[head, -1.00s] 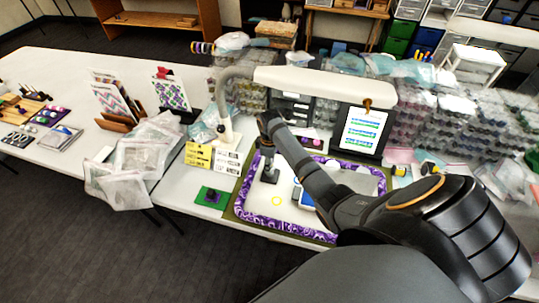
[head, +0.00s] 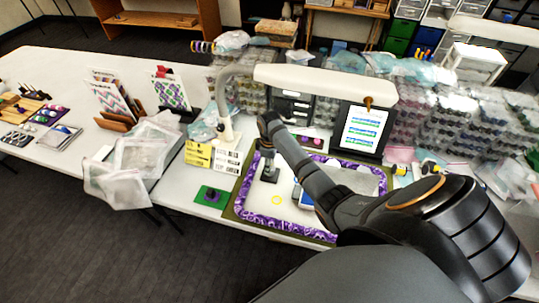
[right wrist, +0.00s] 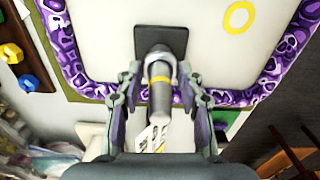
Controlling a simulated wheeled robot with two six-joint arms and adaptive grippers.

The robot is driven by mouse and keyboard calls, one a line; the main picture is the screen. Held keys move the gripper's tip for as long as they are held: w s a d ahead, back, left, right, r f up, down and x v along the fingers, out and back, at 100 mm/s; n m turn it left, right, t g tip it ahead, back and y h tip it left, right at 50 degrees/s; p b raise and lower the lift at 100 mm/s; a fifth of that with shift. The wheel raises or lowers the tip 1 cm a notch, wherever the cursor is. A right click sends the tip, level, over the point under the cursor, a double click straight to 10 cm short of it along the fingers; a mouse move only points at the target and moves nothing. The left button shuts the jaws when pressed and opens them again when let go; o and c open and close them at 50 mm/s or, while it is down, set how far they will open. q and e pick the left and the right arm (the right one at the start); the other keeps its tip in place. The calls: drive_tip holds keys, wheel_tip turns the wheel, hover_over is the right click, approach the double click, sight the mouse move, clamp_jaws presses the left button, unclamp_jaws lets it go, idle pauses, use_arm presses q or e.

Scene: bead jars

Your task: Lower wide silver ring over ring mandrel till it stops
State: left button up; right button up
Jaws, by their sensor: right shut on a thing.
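The ring mandrel (right wrist: 159,100) is a grey rod with a yellow band, standing on a dark base (right wrist: 168,38) that also shows in the head view (head: 269,175). My right gripper (right wrist: 160,74) has its fingers on either side of the rod, pointing toward the base. It is shut on the wide silver ring (right wrist: 159,69), which looks like a paler silver band around the rod near the fingertips. The ring is hard to tell from the rod, and whether it has stopped is unclear. In the head view my right arm hides the upper mandrel. My left gripper is not in view.
The mandrel stands on a pale work mat with a purple patterned border (head: 283,226). A yellow ring (head: 277,200) lies flat near it. A green square (head: 212,197) with a dark piece lies left of the mat. A white lamp (head: 325,80) overhangs the back.

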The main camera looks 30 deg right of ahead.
idle(0.4)
drive_tip(key=o, duration=0.9)
wheel_tip(320, 180, up, 12)
drive_tip(key=shift+f, duration=0.1)
